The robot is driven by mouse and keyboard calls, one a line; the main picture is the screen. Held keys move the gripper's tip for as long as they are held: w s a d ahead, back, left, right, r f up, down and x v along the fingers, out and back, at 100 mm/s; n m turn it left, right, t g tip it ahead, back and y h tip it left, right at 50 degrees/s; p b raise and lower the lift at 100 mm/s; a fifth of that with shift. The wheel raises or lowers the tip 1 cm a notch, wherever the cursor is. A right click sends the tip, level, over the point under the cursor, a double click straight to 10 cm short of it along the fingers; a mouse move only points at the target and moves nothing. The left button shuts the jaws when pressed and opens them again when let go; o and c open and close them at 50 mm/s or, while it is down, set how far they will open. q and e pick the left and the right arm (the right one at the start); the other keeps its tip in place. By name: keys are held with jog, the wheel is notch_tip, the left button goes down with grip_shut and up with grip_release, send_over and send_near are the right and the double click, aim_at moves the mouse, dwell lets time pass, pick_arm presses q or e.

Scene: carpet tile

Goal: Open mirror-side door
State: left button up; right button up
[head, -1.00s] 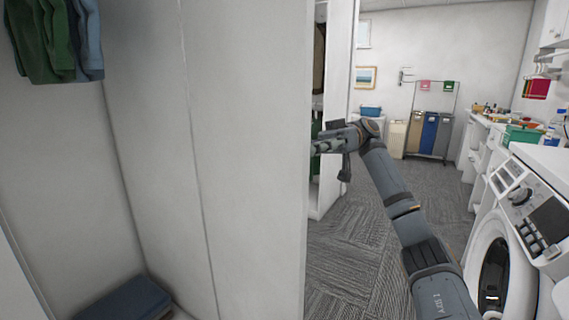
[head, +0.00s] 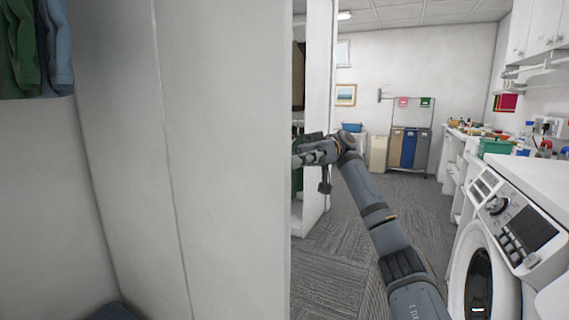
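A tall white wardrobe panel (head: 225,150) fills the left middle of the head view. Past its right edge is a narrow opening into a wardrobe section with dark and green clothes, bounded by another white upright panel or door (head: 319,110). I cannot tell which panel is the mirror-side door; no mirror surface shows. My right gripper (head: 300,158) reaches left to the edge of the near panel, in front of the opening. Its fingertips are partly hidden at that edge, so its opening is unclear. My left gripper is not in view.
A white washing machine (head: 500,240) stands close on the right, below a counter with bottles and a green bin (head: 495,147). Hampers (head: 408,148) stand at the back wall. Carpeted floor (head: 355,250) is free between wardrobe and washer. Clothes (head: 35,50) hang at upper left.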

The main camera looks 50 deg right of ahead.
notch_tip(320, 180, up, 10)
dwell(0.7)
dwell(0.4)
